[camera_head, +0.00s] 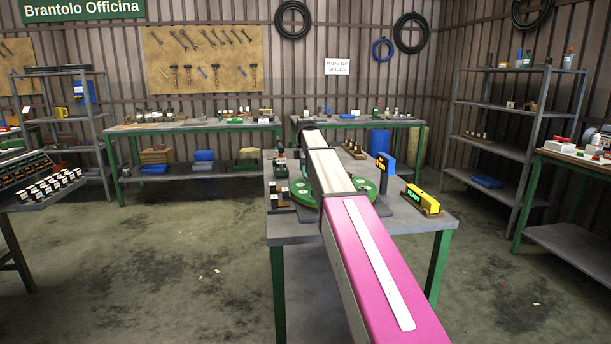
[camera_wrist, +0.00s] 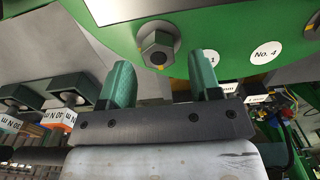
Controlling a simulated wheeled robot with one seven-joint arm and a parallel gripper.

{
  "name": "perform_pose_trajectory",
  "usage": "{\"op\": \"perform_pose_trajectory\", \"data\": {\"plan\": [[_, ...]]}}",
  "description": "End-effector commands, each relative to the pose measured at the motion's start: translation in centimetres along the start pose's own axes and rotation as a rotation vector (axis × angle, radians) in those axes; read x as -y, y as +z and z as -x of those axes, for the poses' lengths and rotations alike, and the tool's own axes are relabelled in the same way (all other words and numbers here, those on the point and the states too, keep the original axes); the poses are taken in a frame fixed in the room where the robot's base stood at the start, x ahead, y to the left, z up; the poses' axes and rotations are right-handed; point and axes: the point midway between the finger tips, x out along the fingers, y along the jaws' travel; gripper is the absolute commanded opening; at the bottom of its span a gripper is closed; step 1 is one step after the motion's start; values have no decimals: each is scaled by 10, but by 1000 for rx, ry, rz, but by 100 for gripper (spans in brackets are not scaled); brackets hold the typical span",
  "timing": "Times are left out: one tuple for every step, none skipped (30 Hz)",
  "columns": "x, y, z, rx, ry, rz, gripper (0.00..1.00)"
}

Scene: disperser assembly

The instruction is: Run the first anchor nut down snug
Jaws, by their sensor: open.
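In the wrist view a hex nut (camera_wrist: 157,49) sits on a stud against the underside-facing surface of a green plate (camera_wrist: 220,32). A yellow mark shows by the nut. My gripper (camera_wrist: 163,73) is open, its two green fingertips apart, one to each side below the nut in the picture. Nothing shows between the fingers, and the nut appears just beyond the tips; I cannot tell whether they touch it. In the head view the green round plate (camera_head: 362,186) lies on the workbench, partly hidden by my pink and white arm. The nut and gripper are hidden there.
Dark blocks with labelled faces (camera_wrist: 61,117) show at the wrist view's left. The bench's front right top (camera_head: 415,222) is clear.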

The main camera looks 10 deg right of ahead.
Motion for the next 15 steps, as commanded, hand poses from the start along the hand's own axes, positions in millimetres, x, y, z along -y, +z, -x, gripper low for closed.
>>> {"op": "perform_pose_trajectory", "data": {"plan": [[1, 0, -6, 0, -1, 0, 57], [1, 0, -9, 0, -1, 0, 57], [0, 0, -12, 0, -1, 0, 57], [0, 0, -14, 0, 0, 0, 57], [0, 0, -16, 0, 0, 0, 57], [0, 0, -18, 0, 0, 0, 57], [0, 0, -19, 0, 0, 0, 57], [0, 0, -20, 0, 1, 0, 57], [0, 0, -20, 0, 1, 0, 57], [0, 0, -20, 0, 1, 0, 57], [0, 0, -21, 0, 1, 0, 57], [0, 0, -21, 0, 1, 0, 57], [0, 0, -21, 0, 1, 0, 57], [0, 0, -20, 0, 1, 0, 57], [0, 0, -20, 0, 1, 0, 57]]}}
